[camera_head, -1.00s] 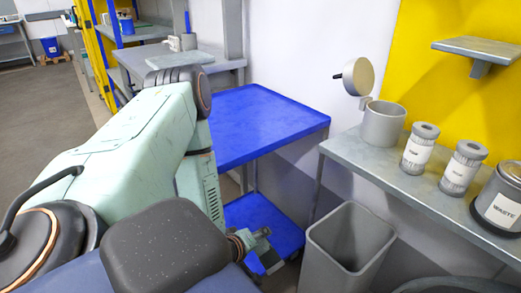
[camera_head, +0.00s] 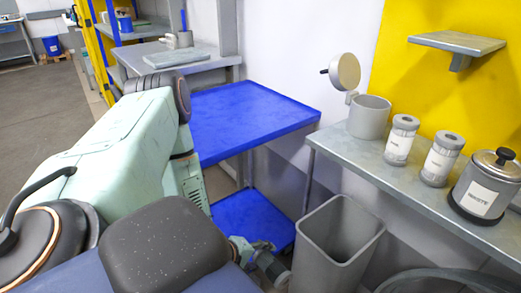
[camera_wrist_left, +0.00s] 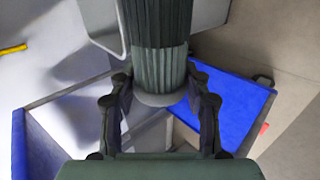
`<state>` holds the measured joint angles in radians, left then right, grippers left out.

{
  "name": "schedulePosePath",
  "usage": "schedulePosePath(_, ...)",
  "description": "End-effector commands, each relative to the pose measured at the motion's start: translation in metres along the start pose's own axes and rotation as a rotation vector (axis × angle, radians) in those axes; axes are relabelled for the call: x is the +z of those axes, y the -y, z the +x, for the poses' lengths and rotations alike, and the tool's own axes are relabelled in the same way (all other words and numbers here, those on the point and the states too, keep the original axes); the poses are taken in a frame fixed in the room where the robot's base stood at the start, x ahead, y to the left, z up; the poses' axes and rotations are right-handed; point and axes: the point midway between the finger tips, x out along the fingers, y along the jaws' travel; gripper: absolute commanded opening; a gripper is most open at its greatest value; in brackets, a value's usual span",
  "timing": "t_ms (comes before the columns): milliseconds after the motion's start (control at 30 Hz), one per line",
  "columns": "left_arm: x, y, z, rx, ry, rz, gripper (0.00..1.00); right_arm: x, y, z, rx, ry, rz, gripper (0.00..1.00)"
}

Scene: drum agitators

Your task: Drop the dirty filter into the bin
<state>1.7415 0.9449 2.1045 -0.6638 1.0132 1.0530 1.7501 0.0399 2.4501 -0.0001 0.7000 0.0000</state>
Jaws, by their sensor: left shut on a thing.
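The dirty filter is a dark, ribbed cylinder (camera_wrist_left: 158,45) in the left wrist view, with a round grey end between the fingers. My left gripper (camera_wrist_left: 160,100) is shut on it, one finger on each side. In the head view my left gripper (camera_head: 254,247) is low, just left of the bin, with a small dark part of the filter (camera_head: 277,272) showing beside it. The bin (camera_head: 335,250) is a tall, open, grey square container on the floor. The filter appears outside the bin, near its left wall. My right gripper is not in view.
A blue cart (camera_head: 250,115) with a lower shelf (camera_head: 255,220) stands behind and left of the bin. A grey bench (camera_head: 375,165) at the right holds a grey cup (camera_head: 369,117), two labelled filters (camera_head: 401,140) and a waste can (camera_head: 484,190). A small shelf (camera_head: 457,44) juts above.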

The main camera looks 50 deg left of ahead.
Motion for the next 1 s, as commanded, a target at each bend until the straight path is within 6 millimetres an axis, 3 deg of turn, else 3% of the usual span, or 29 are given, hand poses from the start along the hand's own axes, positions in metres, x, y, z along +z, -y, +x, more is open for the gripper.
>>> schedulePosePath(1000, 0.004, -0.087, 0.096, 0.002, 0.0, 0.006, 0.16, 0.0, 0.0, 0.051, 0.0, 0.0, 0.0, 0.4)
